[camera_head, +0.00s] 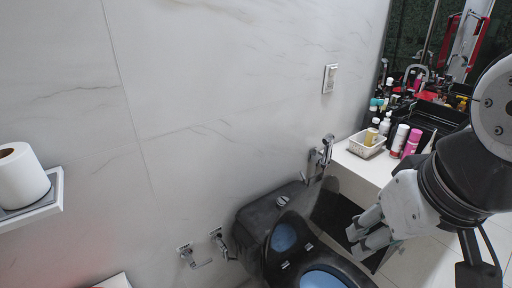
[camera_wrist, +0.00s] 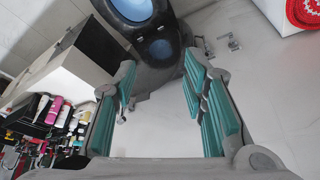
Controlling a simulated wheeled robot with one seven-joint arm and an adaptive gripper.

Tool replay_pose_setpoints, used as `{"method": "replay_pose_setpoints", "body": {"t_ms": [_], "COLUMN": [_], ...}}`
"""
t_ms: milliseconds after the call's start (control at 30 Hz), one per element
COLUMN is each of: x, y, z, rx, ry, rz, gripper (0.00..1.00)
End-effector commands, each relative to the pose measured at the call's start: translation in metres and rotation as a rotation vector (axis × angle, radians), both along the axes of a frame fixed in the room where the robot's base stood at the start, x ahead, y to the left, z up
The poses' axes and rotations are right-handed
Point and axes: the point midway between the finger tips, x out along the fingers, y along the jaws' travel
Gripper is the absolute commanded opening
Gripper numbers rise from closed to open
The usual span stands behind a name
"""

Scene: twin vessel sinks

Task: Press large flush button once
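The black toilet (camera_head: 262,225) stands against the marble wall at the lower middle of the head view, its lid raised. The round silver flush button (camera_head: 282,200) is on top of its tank. My gripper (camera_head: 356,242) is to the right of the button, apart from it, and covers part of the space beside the bowl. In the wrist view my gripper (camera_wrist: 162,78) has its teal-padded fingers spread wide with nothing between them. The toilet (camera_wrist: 165,72) shows beyond the fingertips at the top of that view. I cannot make out the button there.
A white counter (camera_head: 362,168) with a basket (camera_head: 367,144), bottles and black organizers stands right of the toilet. A hand sprayer (camera_head: 326,150) and a wall valve (camera_head: 218,240) are on the wall. A shelf with a paper roll (camera_head: 22,176) is at left.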

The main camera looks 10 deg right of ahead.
Motion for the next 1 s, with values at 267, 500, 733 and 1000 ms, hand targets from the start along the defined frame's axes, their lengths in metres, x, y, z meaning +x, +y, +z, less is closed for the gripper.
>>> {"method": "replay_pose_setpoints", "body": {"t_ms": [267, 500, 733, 1000], "x": [0.0000, 0.0000, 0.0000, 0.0000], "y": [0.0000, 0.0000, 0.0000, 0.0000], "z": [0.0000, 0.0000, 0.0000, 0.0000], "rx": [0.000, 0.000, 0.000, 0.000], "ry": [0.000, 0.000, 0.000, 0.000], "rz": [0.000, 0.000, 0.000, 0.000], "gripper": [0.05, 0.00, 0.00, 0.00]}}
